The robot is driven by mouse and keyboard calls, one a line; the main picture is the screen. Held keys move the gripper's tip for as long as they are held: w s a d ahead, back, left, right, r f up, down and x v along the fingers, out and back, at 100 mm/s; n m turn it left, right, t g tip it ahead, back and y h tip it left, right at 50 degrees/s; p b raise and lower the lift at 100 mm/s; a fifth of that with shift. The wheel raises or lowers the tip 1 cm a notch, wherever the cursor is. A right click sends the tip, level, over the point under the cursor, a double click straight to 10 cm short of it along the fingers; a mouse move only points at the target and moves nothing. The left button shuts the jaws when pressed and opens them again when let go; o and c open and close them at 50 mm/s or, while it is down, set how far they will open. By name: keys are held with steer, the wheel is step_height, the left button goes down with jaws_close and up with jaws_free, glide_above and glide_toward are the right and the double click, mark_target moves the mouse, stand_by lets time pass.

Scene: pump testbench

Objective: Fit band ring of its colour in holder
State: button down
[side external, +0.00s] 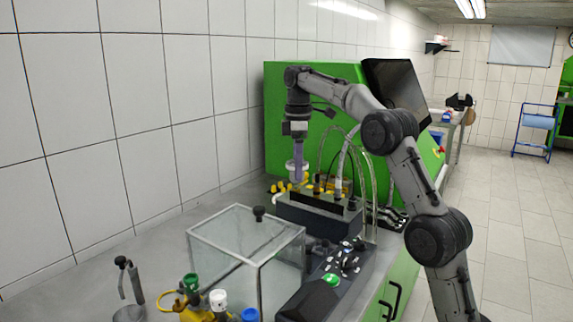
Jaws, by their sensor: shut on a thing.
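My gripper (297,137) points straight down over the back of the bench, in front of the green machine. It is shut on a slim purple piece (298,160) that hangs upright below it; I cannot tell whether this is a band ring or a longer part. The purple piece's lower end overlaps a white cup-like part (291,170) in the picture; I cannot tell whether they touch. Several small yellow pieces (281,187) lie around there. A dark block (318,212) stands just in front; whether it is the holder is unclear.
A clear glass box (222,246) with a black knob stands in front. Bottles with green (191,282), white (218,298) and blue (250,315) caps stand at the front edge. Clear hoses (371,190) rise right of the block. The bench along the left wall is mostly free.

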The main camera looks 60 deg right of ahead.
step_height(320, 180, down, 18)
steer(key=shift+r, duration=0.1)
stand_by(0.5)
steer(key=shift+f, duration=1)
stand_by(1.0)
steer(key=shift+f, duration=0.25)
steer(key=shift+f, duration=0.15)
stand_by(0.5)
